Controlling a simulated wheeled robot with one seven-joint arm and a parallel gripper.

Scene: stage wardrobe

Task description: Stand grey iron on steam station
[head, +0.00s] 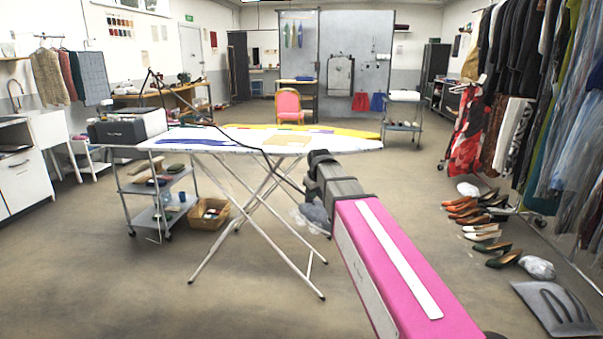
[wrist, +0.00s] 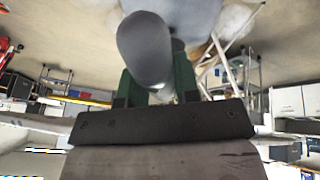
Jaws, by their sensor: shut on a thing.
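The grey iron shows as a rounded grey body (wrist: 146,48) close to the lens in the wrist view. In the head view a grey-blue body (head: 314,213), probably the iron, hangs low beside the ironing board's right side, partly behind my arm. My gripper (wrist: 158,84) has its green fingers on both sides of the grey body and is shut on it. In the head view my arm hides the fingers. The steam station (head: 126,126), a dark grey box with a pale part, stands at the board's left end, well left of my gripper.
The ironing board (head: 225,148) has cloths on top and crossed legs below. A dark cord arches over it and runs down towards the iron. A trolley (head: 150,187) and basket (head: 208,215) stand at left. Shoes (head: 485,232) lie at right. The front floor is clear.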

